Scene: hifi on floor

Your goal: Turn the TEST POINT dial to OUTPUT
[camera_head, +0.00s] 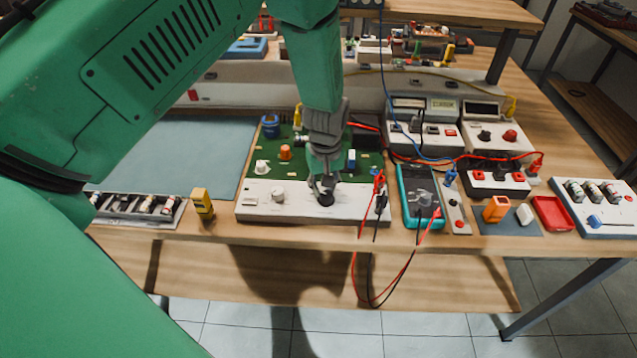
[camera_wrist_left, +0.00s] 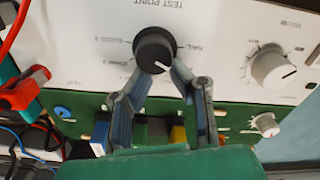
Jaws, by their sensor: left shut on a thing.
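The TEST POINT dial (camera_head: 326,198) is a black round knob on the white front panel (camera_head: 262,211) of the green circuit board unit. In the left wrist view, the dial (camera_wrist_left: 153,47) shows upside down with its printed name beside it. Its white mark points toward the lower right of that view, between my fingers. Small position labels sit on both sides; they are hard to read. My left gripper (camera_head: 321,181) comes down over the dial. In the wrist view its two fingers (camera_wrist_left: 160,72) are closed against the knob's near side. My right gripper is out of view.
A white knob (camera_head: 278,194) sits left of the dial on the same panel. Red and black probe leads (camera_head: 379,190) hang at the panel's right end, beside a teal multimeter (camera_head: 408,218). A yellow device (camera_head: 202,205) stands left. A grey-blue mat (camera_head: 215,150) is clear.

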